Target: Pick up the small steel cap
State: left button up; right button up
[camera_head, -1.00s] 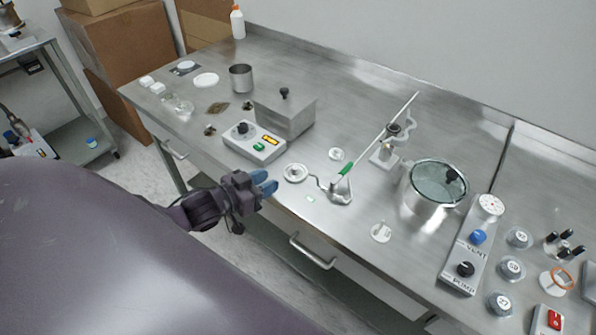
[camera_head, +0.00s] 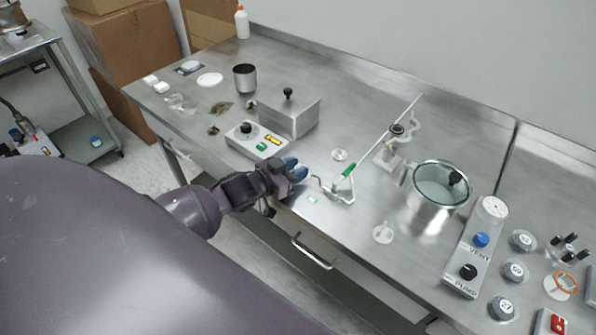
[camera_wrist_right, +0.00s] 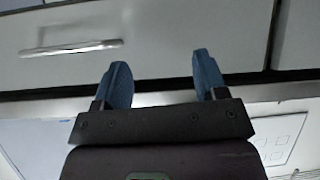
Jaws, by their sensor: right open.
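The small round steel cap is most likely the piece that lay near the front edge of the bench; it is now hidden behind my left gripper (camera_head: 296,168) in the head view. The left gripper's blue fingertips are apart and reach over that spot from the front. I cannot see whether they touch the cap. My right gripper (camera_wrist_right: 164,80) is open and empty in the right wrist view, in front of the bench drawers. It does not show in the head view.
A control box (camera_head: 256,139) and a lidded steel box (camera_head: 290,115) stand just behind the left gripper. A steel pot with a glass lid (camera_head: 440,187) stands further right. A drawer handle (camera_head: 312,252) juts out below the bench edge.

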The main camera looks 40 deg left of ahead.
pick_arm(q)
jog(key=shift+c, duration=0.4)
grip_shut()
